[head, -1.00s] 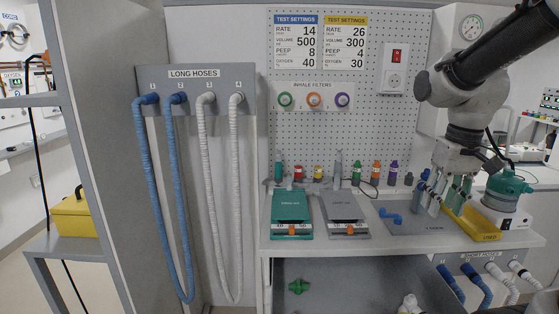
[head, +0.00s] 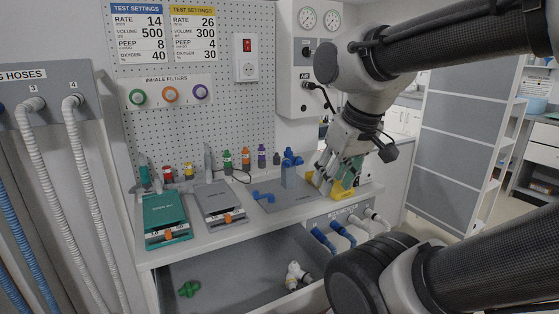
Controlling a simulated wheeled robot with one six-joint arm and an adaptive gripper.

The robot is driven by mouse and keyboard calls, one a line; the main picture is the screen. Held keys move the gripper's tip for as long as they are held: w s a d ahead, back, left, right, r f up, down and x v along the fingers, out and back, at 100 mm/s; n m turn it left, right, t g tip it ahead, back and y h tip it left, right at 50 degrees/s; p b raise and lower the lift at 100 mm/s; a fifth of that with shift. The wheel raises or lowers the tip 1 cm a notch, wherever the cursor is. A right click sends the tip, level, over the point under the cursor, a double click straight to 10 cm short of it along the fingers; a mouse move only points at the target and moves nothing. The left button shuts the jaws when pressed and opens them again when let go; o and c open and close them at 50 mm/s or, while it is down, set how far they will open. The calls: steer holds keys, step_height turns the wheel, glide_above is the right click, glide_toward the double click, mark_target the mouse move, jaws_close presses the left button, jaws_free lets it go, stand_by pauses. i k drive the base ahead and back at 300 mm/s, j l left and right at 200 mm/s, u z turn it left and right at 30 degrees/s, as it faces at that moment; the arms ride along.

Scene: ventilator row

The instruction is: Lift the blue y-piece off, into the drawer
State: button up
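A blue y-piece (head: 291,160) sits on top of an upright grey-blue post (head: 288,177) on the grey mat (head: 297,200). Another blue branched piece (head: 262,197) lies flat on the mat's left part. My gripper (head: 334,176) points down just right of the post, over the yellow tray (head: 343,190). Its fingers look spread, with nothing seen between them, and it is apart from the blue pieces. The drawer (head: 235,272) below the counter stands open. It holds a green piece (head: 189,289) at the left and a white piece (head: 297,274) at the right.
A teal test board (head: 165,212) and a grey one (head: 219,200) lie left of the mat. Small coloured bottles (head: 246,158) stand behind. Short hoses (head: 340,230) hang from the counter front, right of the drawer. The middle of the drawer is clear.

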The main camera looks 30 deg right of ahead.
mark_target(243, 285)
steer(key=l+u, duration=0.25)
steer(key=l, duration=0.5)
steer(key=l+u, duration=0.25)
steer(key=l, duration=0.5)
steer(key=k+l+u, duration=0.1)
steer(key=l+u, duration=0.15)
steer(key=l, duration=0.45)
